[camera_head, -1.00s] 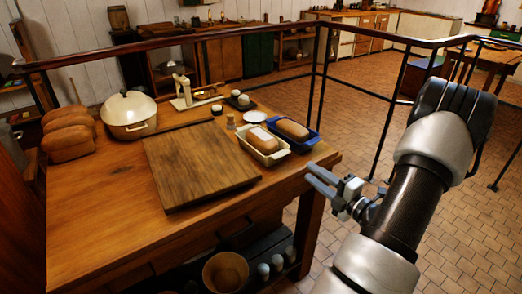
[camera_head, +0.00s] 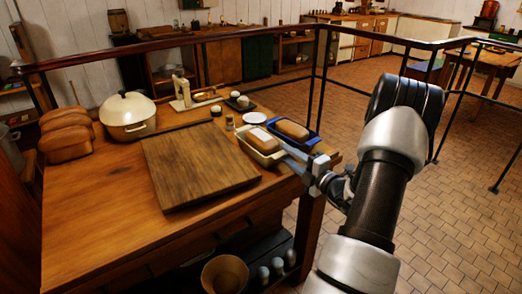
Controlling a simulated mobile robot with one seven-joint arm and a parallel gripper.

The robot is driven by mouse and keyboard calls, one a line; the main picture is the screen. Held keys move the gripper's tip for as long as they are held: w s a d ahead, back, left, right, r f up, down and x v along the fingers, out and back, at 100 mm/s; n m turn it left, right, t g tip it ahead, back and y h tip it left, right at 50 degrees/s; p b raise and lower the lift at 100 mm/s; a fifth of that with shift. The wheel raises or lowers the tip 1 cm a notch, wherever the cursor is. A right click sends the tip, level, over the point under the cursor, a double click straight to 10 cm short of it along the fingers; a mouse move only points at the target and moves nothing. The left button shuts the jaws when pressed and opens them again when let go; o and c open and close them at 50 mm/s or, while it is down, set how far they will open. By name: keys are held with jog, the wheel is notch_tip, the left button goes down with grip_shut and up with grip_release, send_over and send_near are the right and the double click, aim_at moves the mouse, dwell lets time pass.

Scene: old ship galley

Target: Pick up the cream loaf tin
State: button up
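The cream loaf tin (camera_head: 270,164) holds a brown loaf and stands on the wooden table near its right edge. A blue loaf tin (camera_head: 306,146) with another loaf stands just behind it to the right. My gripper (camera_head: 288,158) is at the right end of the cream tin, its fingers reaching toward it from the right. The fingers look parted. I cannot tell whether they touch the tin. The gripper hides a little of the tin's right end and the table edge.
A wooden board (camera_head: 195,168) lies left of the cream tin. A small shaker (camera_head: 230,122) and a white saucer (camera_head: 254,118) stand behind it. A lidded pot (camera_head: 129,116) and loaves (camera_head: 66,136) are at the left. A dark railing (camera_head: 314,82) runs behind the table.

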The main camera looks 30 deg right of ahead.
grip_shut()
jog(key=shift+r, duration=0.1)
jog(key=shift+r, duration=0.1)
